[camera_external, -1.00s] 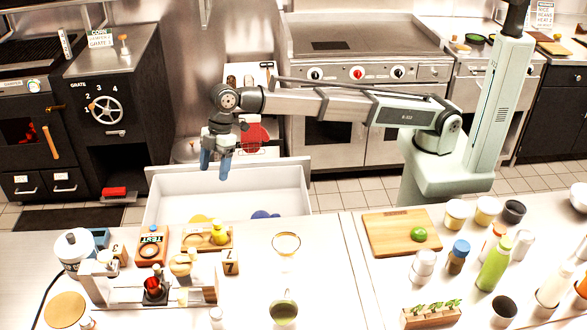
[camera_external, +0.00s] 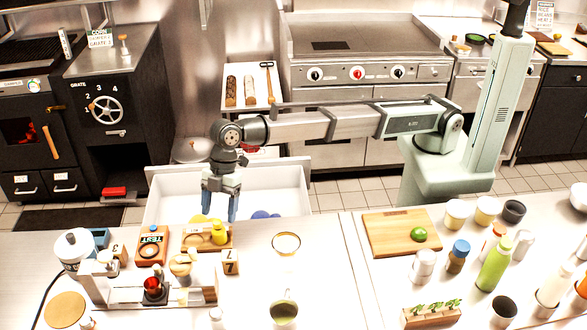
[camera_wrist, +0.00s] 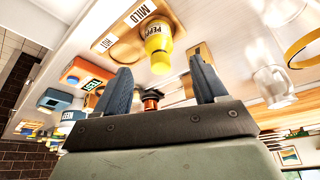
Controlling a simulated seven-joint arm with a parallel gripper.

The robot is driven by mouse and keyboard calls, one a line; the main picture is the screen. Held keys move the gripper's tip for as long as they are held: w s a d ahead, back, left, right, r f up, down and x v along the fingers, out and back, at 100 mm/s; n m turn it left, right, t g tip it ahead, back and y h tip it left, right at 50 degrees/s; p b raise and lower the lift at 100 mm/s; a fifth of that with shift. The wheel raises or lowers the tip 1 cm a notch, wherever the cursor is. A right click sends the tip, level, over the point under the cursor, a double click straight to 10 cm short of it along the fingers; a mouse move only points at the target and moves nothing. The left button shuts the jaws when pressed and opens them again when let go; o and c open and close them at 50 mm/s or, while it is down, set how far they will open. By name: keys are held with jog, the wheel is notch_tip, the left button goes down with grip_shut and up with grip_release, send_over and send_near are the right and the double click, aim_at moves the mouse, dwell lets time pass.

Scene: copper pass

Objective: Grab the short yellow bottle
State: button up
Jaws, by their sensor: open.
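The short yellow bottle (camera_external: 219,234) stands on a small wooden board at the back edge of the near counter. My gripper (camera_external: 220,217) hangs with fingers down just behind the bottle, over the white sink. In the wrist view my gripper (camera_wrist: 160,85) has its two blue fingers wide apart with nothing between them touching.
The wooden board (camera_wrist: 125,50) has a "MILD" label. An orange "TEST" box (camera_external: 152,246) stands left of the bottle and a wooden block marked 7 (camera_external: 229,264) in front. A glass bowl (camera_external: 286,243) is to the right. The sink (camera_external: 290,190) lies behind.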

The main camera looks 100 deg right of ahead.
aim_at(219, 220)
jog(key=shift+x, duration=2.85)
jog(key=shift+c, duration=0.2)
jog(key=c, duration=1.2)
jog(key=shift+o, duration=0.2)
